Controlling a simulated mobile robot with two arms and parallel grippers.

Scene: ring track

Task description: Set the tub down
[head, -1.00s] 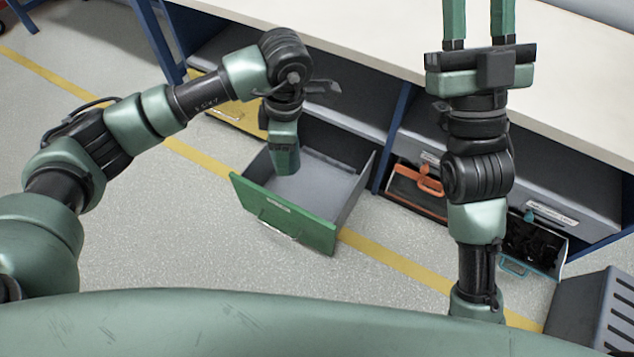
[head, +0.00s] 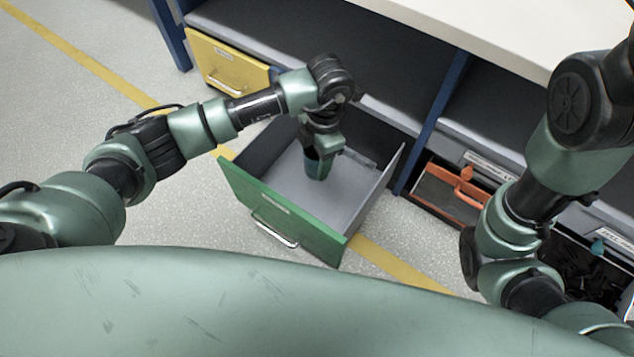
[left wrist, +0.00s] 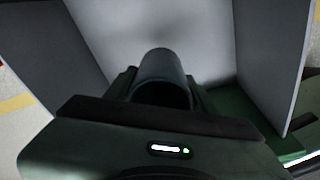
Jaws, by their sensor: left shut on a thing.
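My left gripper (head: 322,158) points down into the open green-fronted drawer (head: 282,222). It is shut on a small dark teal tub (head: 313,168), which is partly hidden by the gripper in the head view. In the left wrist view the tub (left wrist: 160,68) is a round, open-ended dark cylinder between the two fingers, over the pale grey drawer floor (left wrist: 205,45). I cannot tell whether the tub touches the floor. My right arm is at the right of the head view, but its gripper is out of frame.
A closed yellow drawer (head: 228,70) is behind on the left. An open drawer with an orange-handled carrier (head: 458,186) and a bin of dark items (head: 580,265) are on the right. The white bench top (head: 500,30) is above. The drawer floor around the tub looks clear.

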